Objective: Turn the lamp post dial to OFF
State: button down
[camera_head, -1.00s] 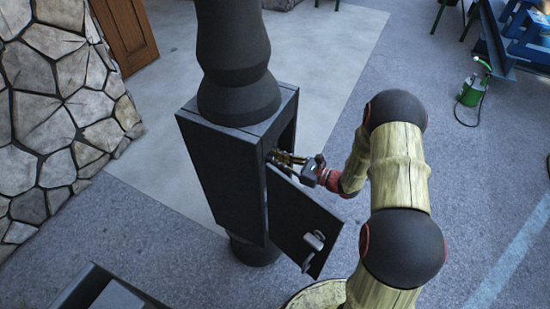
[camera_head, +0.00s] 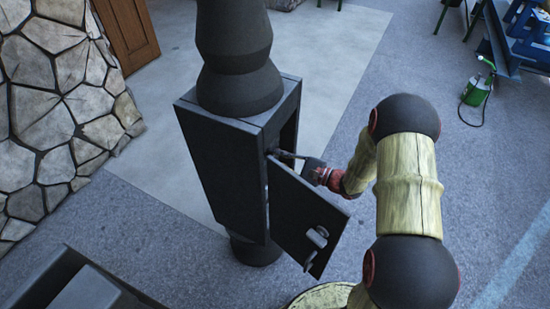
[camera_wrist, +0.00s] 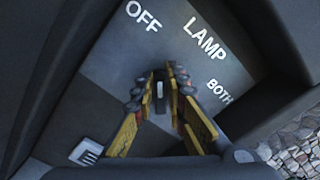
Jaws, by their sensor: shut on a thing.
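The dark lamp post (camera_head: 238,60) stands on a box (camera_head: 222,170) with its door (camera_head: 298,205) hanging open. My gripper (camera_head: 276,153) reaches into the box opening; its tips are partly hidden there. In the wrist view, my gripper (camera_wrist: 160,78) is shut on the small dark dial (camera_wrist: 159,88), which has a white mark and sits between the yellow fingers. The labels OFF (camera_wrist: 143,17), LAMP (camera_wrist: 206,38) and BOTH (camera_wrist: 219,90) show on the panel. I cannot tell for sure which label the dial points at.
The open door with its grey latch (camera_head: 317,237) hangs just below my wrist. A stone wall (camera_head: 65,110) stands at the left. A green canister (camera_head: 476,92) and blue bench (camera_head: 515,40) are far right. Pavement around the post is clear.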

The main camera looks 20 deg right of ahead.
jog(key=shift+f+n+b, duration=0.15)
jog(key=shift+n+b, duration=0.15)
jog(key=shift+n, duration=0.3)
jog(key=shift+s, duration=0.1)
jog(key=c, duration=1.8)
grip_release()
jog(key=v, duration=1.2)
